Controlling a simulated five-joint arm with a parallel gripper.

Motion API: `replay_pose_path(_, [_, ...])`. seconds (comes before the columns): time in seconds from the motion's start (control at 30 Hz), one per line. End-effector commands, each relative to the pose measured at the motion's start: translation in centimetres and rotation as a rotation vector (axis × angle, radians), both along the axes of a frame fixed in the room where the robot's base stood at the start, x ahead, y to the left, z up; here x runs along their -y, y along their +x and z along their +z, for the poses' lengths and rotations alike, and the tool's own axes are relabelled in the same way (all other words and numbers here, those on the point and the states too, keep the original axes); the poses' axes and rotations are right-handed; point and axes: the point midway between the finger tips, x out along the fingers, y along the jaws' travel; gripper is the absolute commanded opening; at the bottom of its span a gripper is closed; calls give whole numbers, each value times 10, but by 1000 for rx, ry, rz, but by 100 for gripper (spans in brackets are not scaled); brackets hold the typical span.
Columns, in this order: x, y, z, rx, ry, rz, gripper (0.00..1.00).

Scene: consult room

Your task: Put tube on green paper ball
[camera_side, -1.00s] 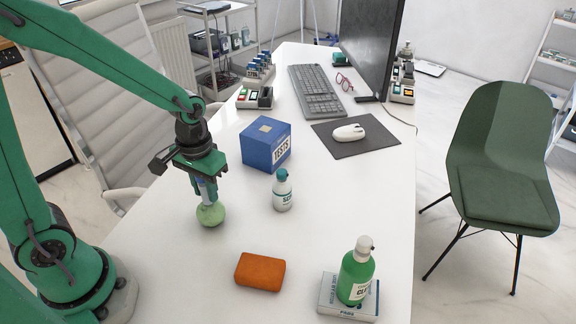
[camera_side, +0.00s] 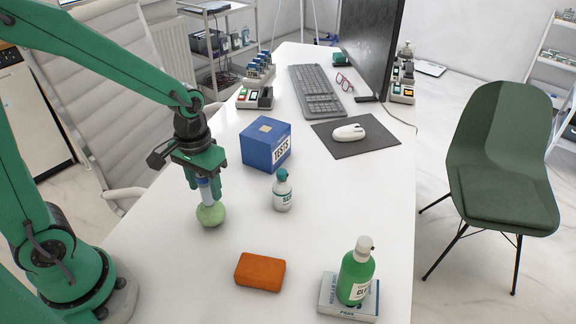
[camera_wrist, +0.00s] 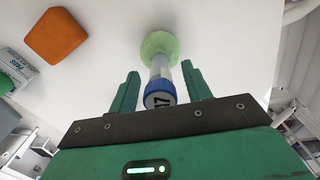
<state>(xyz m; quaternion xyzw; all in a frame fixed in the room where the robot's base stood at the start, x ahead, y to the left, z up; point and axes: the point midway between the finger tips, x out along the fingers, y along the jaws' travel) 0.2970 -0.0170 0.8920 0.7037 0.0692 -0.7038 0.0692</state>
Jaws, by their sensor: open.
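The green paper ball (camera_side: 211,214) sits on the white desk in the side view, below my gripper. The tube (camera_side: 205,190), with a blue cap and a pale body, stands nearly upright with its lower end on the ball. In the wrist view the tube's blue cap (camera_wrist: 160,95) faces me, marked 17, and the green paper ball (camera_wrist: 158,43) is beyond it. My gripper (camera_wrist: 157,80) is open, with one finger on each side of the tube and a gap to it on both sides. In the side view my gripper (camera_side: 204,178) is around the tube's upper part.
An orange block (camera_side: 260,272) lies in front to the right. A small white bottle (camera_side: 282,190) and a blue box (camera_side: 265,145) stand right of the ball. A green bottle (camera_side: 356,276) stands on a white box (camera_side: 332,302) at the front right. The desk between them is clear.

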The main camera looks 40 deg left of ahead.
Motion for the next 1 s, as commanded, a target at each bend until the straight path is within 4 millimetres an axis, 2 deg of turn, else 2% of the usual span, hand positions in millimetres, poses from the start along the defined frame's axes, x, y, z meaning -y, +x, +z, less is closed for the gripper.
replay_pose_path(0.6, [0,1,92,3,0,0,49])
replay_pose_path(0.8, [0,0,106,2,-1,0,49])
replay_pose_path(1.0, [0,0,109,1,0,0,49])
